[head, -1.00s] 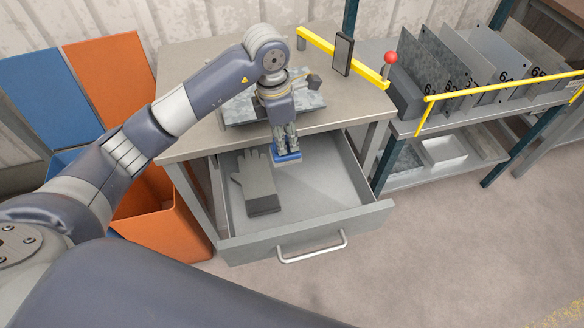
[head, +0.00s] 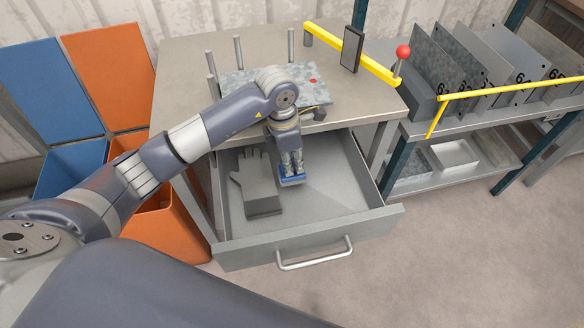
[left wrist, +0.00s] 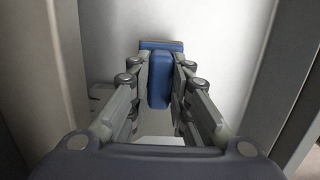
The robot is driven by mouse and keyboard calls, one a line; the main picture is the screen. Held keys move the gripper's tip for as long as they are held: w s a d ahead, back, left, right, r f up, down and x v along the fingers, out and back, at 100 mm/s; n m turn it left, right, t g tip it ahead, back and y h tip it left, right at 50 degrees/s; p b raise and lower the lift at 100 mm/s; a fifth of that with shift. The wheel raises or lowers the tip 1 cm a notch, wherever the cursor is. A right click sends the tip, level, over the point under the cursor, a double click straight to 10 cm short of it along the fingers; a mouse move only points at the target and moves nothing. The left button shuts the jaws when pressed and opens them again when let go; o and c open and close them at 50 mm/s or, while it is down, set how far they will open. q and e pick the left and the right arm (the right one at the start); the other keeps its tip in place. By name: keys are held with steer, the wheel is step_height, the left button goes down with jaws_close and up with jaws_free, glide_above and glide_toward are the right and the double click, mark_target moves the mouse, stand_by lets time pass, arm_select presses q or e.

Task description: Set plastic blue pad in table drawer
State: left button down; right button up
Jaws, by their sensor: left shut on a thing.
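The blue plastic pad (head: 292,181) is between the fingertips of my left gripper (head: 291,168), inside the open table drawer (head: 340,210). In the left wrist view the blue pad (left wrist: 160,80) sits between the two fingers of the left gripper (left wrist: 161,88), which are shut on it. Whether the pad touches the drawer floor cannot be told. The drawer is pulled out from the grey table (head: 190,95), with its handle (head: 314,254) at the front. My right gripper is not in view.
A grey glove (head: 258,187) lies in the drawer left of the pad. A metal plate fixture (head: 240,84) with upright pins stands on the table. Orange (head: 150,225) and blue bins are at the left. The drawer's right side is free.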

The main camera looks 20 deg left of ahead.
arm_select(q)
steer(key=shift+f, duration=1.65)
steer(key=shift+f, duration=0.2)
steer(key=c, duration=1.5)
jaws_free()
steer(key=shift+r, duration=0.1)
steer(key=r, duration=0.8)
steer(key=s+a+r+b, duration=0.1)
steer(key=r, duration=0.3)
steer(key=shift+a+r, duration=0.1)
